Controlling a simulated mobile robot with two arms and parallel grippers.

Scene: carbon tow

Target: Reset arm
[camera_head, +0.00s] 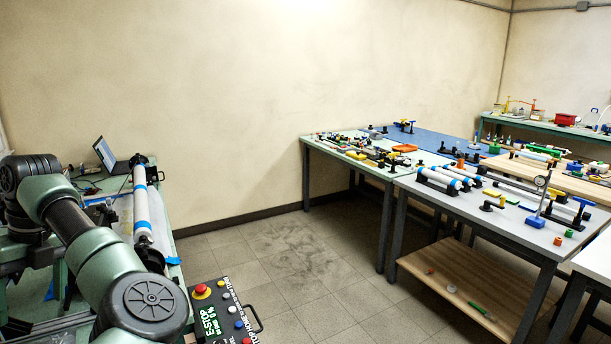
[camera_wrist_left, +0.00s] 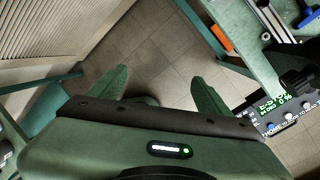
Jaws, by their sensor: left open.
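My left arm (camera_head: 95,245) comes in from the left of the head view, in green and black links, and bends down out of the bottom edge. Its gripper is not visible there. In the left wrist view my left gripper (camera_wrist_left: 160,88) shows two green fingers set wide apart, with nothing between them. It points down at bare tiled floor. My right gripper is in neither view.
A green bench at left bears a white-and-blue roller (camera_head: 141,205) and a laptop (camera_head: 107,153). An E-stop panel (camera_head: 222,312) stands beside my arm; it also shows in the left wrist view (camera_wrist_left: 275,112). Cluttered workbenches (camera_head: 500,238) fill the right. Tiled floor (camera_head: 300,262) between is clear.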

